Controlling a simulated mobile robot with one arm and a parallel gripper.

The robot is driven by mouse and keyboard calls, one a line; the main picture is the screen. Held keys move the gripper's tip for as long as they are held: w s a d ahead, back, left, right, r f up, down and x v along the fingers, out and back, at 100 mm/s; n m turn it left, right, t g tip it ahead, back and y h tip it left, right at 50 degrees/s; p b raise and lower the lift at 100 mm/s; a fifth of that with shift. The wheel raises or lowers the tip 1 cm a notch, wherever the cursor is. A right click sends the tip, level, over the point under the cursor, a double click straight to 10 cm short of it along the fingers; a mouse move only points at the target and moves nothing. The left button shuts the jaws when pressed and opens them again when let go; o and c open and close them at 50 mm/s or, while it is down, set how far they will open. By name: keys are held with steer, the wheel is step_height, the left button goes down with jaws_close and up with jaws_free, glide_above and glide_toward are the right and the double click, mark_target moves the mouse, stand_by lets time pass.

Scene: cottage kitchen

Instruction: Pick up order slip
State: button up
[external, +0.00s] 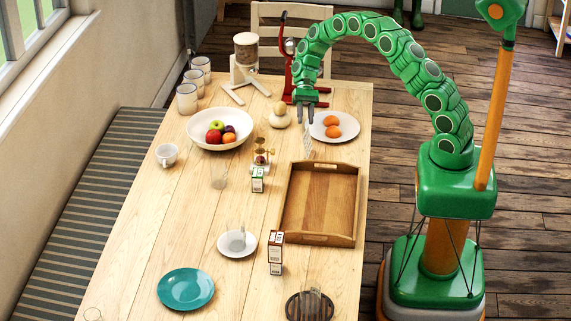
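A small pale upright piece that looks like the order slip (308,148) stands on the table between the wooden tray and the plate of eggs. It is too small for me to read. My gripper (305,118) points down just above it. Its two grey fingers are apart, with a gap between them and nothing visible in it. The fingertips appear clear of the slip's top, though the exact distance is hard to tell.
The wooden tray (350,205) lies just in front of the slip. A red stand (287,72) is behind. A fruit bowl (196,138) sits farther left.

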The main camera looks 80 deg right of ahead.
mark_target(306, 133)
steer(key=s+a+m+y, duration=0.1)
steer(key=y, duration=0.1)
steer(key=s+a+m+t+y, duration=0.1)
steer(key=m, duration=0.1)
steer(key=shift+a+f+m+y, duration=0.25)
steer(key=shift+f+m+y, duration=0.05)
steer(key=shift+f+y, duration=0.1)
steer(key=shift+s+a+m+t+y, duration=0.2)
steer(key=shift+a+m+t+y, duration=0.1)
steer(key=shift+m+t+y, duration=0.45)
steer(key=shift+s+a+r+m+t+y, duration=0.1)
steer(key=shift+s+r+m+t+y, duration=0.05)
steer(key=shift+m+t+y, duration=0.4)
steer(key=shift+s+a+r+m+t+y, duration=0.1)
steer(key=shift+r+m+t+y, duration=0.15)
steer(key=shift+m, duration=0.45)
steer(key=shift+w+a, duration=0.25)
steer(key=shift+a, duration=1)
steer(key=shift+w+a, duration=0.25)
steer(key=shift+a, duration=1.05)
steer(key=shift+w+a, duration=0.25)
steer(key=shift+a, duration=1)
steer(key=shift+c, duration=0.5)
jaws_close()
